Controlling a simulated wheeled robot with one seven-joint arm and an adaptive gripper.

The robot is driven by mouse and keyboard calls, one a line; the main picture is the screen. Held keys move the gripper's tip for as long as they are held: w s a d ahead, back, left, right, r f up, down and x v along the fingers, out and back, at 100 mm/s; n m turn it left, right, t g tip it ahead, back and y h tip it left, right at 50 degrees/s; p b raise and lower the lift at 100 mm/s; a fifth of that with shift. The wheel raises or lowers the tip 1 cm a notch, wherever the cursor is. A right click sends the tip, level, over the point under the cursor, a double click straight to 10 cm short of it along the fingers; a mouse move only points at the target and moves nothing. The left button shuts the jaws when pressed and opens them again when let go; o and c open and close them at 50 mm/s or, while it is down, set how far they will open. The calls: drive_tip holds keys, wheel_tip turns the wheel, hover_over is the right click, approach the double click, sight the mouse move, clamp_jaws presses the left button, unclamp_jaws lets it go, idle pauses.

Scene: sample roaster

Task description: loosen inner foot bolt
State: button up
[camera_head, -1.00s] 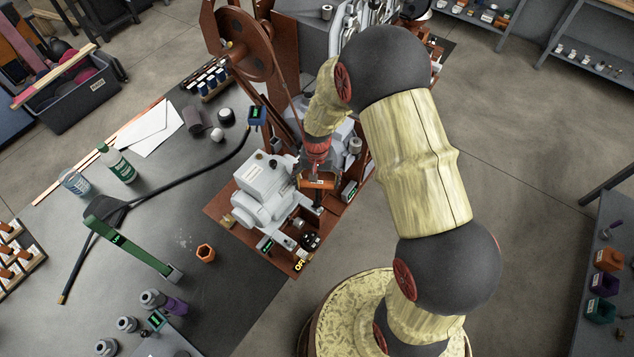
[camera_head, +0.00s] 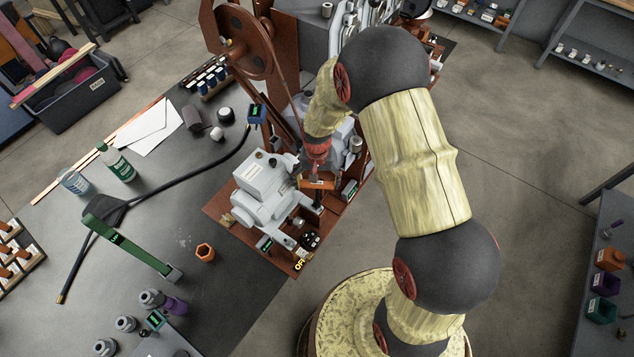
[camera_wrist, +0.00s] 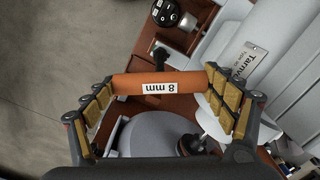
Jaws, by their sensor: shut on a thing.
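My gripper (camera_wrist: 168,98) is shut on an orange tool handle (camera_wrist: 128,84) with a white "8 mm" label, held crosswise between the padded fingers. A short black piece (camera_wrist: 158,53) shows just beyond the handle in the wrist view. In the head view the orange handle (camera_head: 317,184) lies close to the right side of the grey motor (camera_head: 262,178), over the rust-brown base plate (camera_head: 222,213). The motor's grey body with a nameplate (camera_wrist: 247,61) fills the right of the wrist view. I cannot make out the inner foot bolt; the tool and gripper cover that area.
A round black knob (camera_wrist: 166,13) sits on the base near the motor. A large belt wheel (camera_head: 243,45) rises behind it. Open floor lies right of my arm.

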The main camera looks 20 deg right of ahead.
drive_tip(key=shift+f+b, duration=0.75)
drive_tip(key=shift+f, duration=0.3)
drive_tip(key=n, duration=0.4)
idle(0.4)
drive_tip(key=n, duration=0.2)
drive_tip(key=shift+n, duration=2.9)
